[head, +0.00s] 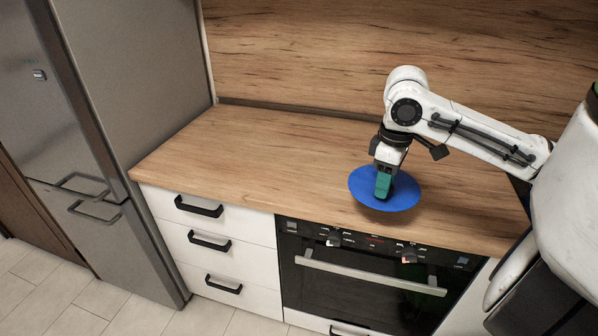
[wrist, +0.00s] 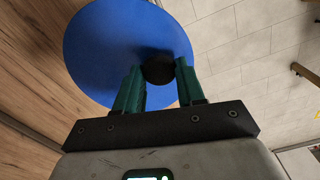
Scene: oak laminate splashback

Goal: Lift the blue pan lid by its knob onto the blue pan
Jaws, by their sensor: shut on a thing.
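The blue pan lid (head: 407,194) is a flat blue disc over the front part of the counter in the head view. A dark shade shows under its front edge, and it looks raised off the worktop. My gripper (head: 383,193) points down at its middle with green fingers. In the wrist view the lid (wrist: 110,45) fills the upper left, and its dark round knob (wrist: 158,69) sits between the two fingers of my gripper (wrist: 159,72), which is shut on it. No blue pan is visible in either view; I cannot tell whether it is hidden beneath the lid.
The wooden counter (head: 230,150) is bare to the left of the lid. A wood splashback (head: 330,55) rises behind. The black oven (head: 350,280) with its knobs is below the counter's front edge, beside white drawers (head: 215,265). A steel fridge (head: 140,80) stands at the left.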

